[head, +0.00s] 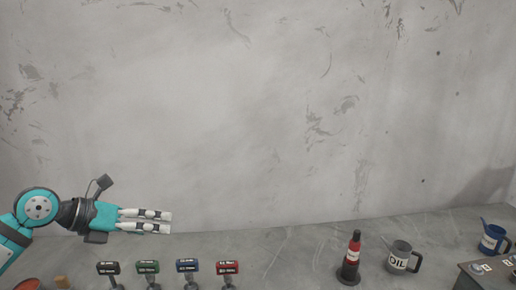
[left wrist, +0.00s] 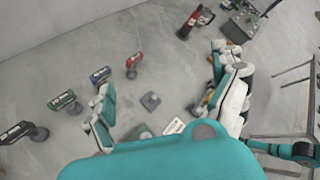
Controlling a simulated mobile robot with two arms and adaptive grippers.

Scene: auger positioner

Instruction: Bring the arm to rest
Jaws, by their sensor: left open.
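My left arm comes in from the left in the head view, with its gripper (head: 146,221) stretched out to the right and empty. The gripper hangs above the row of drills, in front of the grey wall. In the left wrist view the left gripper (left wrist: 168,100) has its fingers spread wide apart, with nothing between them but floor and small items further below. My right gripper does not show in the head view. A teal arm link stands at the right edge of the left wrist view, but no right gripper can be made out there.
A red bottle (head: 353,255), grey OIL jug (head: 400,258) and blue can (head: 492,240) stand right.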

